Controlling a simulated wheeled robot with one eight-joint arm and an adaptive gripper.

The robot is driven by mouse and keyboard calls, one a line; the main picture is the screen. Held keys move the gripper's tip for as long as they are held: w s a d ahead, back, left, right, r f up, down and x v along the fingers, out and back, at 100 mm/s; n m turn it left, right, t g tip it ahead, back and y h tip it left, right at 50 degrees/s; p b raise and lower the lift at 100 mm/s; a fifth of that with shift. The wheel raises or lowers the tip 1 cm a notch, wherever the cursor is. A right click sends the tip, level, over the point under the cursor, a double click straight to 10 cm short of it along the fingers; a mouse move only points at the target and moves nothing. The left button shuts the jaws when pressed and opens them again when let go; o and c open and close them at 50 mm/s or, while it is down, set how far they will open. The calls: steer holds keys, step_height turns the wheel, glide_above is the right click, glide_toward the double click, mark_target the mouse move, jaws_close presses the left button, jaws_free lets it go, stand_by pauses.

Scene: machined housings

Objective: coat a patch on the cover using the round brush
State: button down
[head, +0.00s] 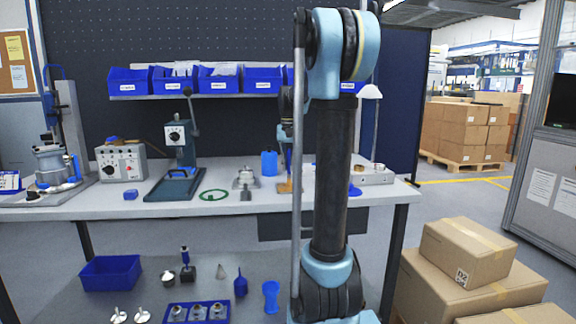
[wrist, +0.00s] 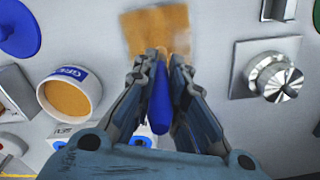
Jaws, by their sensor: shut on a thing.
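My gripper (wrist: 166,65) is shut on the blue handle (wrist: 159,100) of the brush, with fingers on both sides. The brush's tip is not clear, lying against a tan, blurred square piece (wrist: 150,28) at the top of the wrist view. I cannot tell whether the tip touches it. An open white tub (wrist: 47,92) with a blue label and orange-brown contents stands left of my gripper. A grey square plate (wrist: 245,50) with a round machined metal part (wrist: 272,76) lies to the right. I cannot tell which piece is the cover. In the head view my arm hides much of this.
A blue disc (wrist: 18,28) lies at the upper left of the wrist view. On the bench (head: 130,208) stand a press (head: 180,160), a green ring (head: 213,194) and a blue bottle (head: 269,163). Blue bins (head: 262,80) line the shelf above. Cartons (head: 468,250) stand at right.

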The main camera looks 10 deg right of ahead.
steer(key=shift+s+a, duration=0.1)
steer(key=shift+s, duration=1.55)
steer(key=shift+d, duration=0.6)
steer(key=shift+w+d+f, duration=0.1)
steer(key=shift+w+d, duration=0.05)
steer(key=shift+w, duration=2.8)
steer(key=shift+d, duration=0.6)
steer(key=shift+s+a, duration=0.15)
steer(key=shift+s, duration=2.85)
steer(key=shift+w, duration=3)
steer(key=shift+a, duration=0.45)
steer(key=shift+s+a, duration=0.2)
steer(key=shift+s, duration=2.8)
steer(key=shift+w+a, duration=0.1)
steer(key=shift+a, duration=0.45)
steer(key=shift+w+d, duration=0.15)
steer(key=shift+w, duration=2.8)
